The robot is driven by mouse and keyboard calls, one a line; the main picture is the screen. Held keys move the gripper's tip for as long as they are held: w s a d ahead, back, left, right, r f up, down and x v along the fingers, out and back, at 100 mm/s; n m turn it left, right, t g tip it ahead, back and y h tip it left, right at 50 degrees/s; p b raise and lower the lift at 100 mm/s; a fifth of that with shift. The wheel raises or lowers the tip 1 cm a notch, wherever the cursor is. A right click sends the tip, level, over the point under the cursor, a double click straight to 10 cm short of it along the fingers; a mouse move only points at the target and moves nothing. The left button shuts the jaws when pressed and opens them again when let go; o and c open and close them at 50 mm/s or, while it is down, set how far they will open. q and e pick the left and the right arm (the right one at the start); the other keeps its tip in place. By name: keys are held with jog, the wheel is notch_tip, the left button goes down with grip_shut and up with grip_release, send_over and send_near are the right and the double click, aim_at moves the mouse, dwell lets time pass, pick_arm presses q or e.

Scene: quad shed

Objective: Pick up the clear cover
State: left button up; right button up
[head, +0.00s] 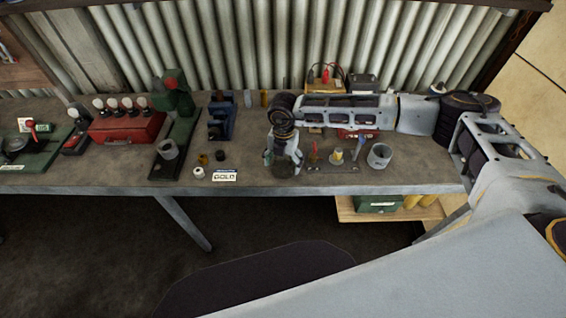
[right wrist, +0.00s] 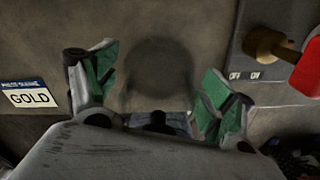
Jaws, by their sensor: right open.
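My right gripper (head: 283,165) is open above the workbench, pointing down. In the right wrist view its green-padded fingers (right wrist: 158,68) stand apart with nothing gripped between them. A faint dark round patch (right wrist: 158,76) lies on the bench between and just beyond the fingers. It may be the clear cover or only a shadow; I cannot tell which. In the head view my gripper hides that spot, and I cannot make out a clear cover elsewhere. My left gripper is not in view.
A GOLD label (head: 224,176) lies left of the gripper. A grey plate with a red-handled part (right wrist: 307,72) is close on the right. A grey cup (head: 379,156) stands farther right. A green press (head: 175,125) and red box (head: 127,127) stand left.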

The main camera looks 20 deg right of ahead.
jog(key=shift+c, duration=0.3)
jog(key=c, duration=1.1)
jog(key=shift+o, duration=0.2)
jog(key=shift+r, duration=0.1)
jog(key=shift+r+b, duration=0.95)
jog(key=shift+r, duration=4)
jog(key=shift+s+f, duration=0.1)
